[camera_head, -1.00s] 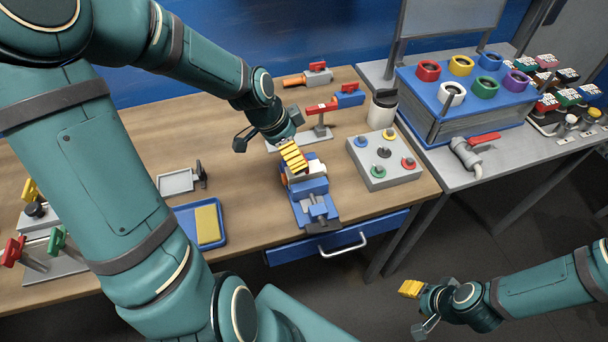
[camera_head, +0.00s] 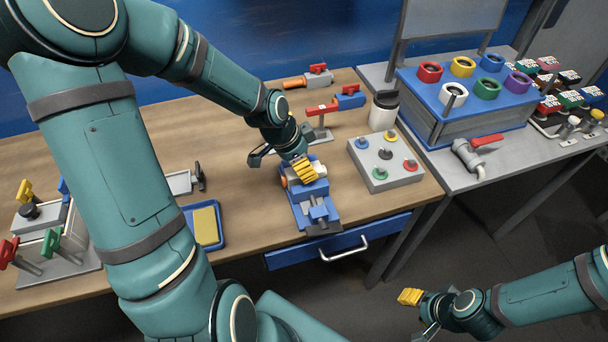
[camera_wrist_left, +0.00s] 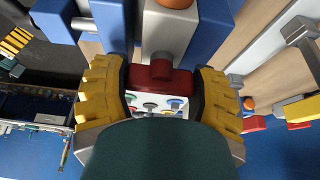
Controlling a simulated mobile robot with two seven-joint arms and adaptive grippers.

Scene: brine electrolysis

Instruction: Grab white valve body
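The white valve body (camera_head: 319,167) sits in the blue vise (camera_head: 318,213) near the front of the wooden table, with an orange end showing at its left. My left gripper (camera_head: 303,171) is directly over it and hides part of it. In the left wrist view, my left gripper (camera_wrist_left: 158,95) has its two yellow fingers spread wide. The pale body (camera_wrist_left: 169,32) with an orange cap and a red part (camera_wrist_left: 160,78) show between and beyond the fingers. I cannot tell whether the fingers touch it. My right gripper (camera_head: 412,298) hangs off the table's front; its finger gap is hidden.
A grey box with coloured knobs (camera_head: 383,161) stands right of the vise. A blue tray with a yellow sponge (camera_head: 206,226) lies left. The front drawer (camera_head: 338,247) is shut.

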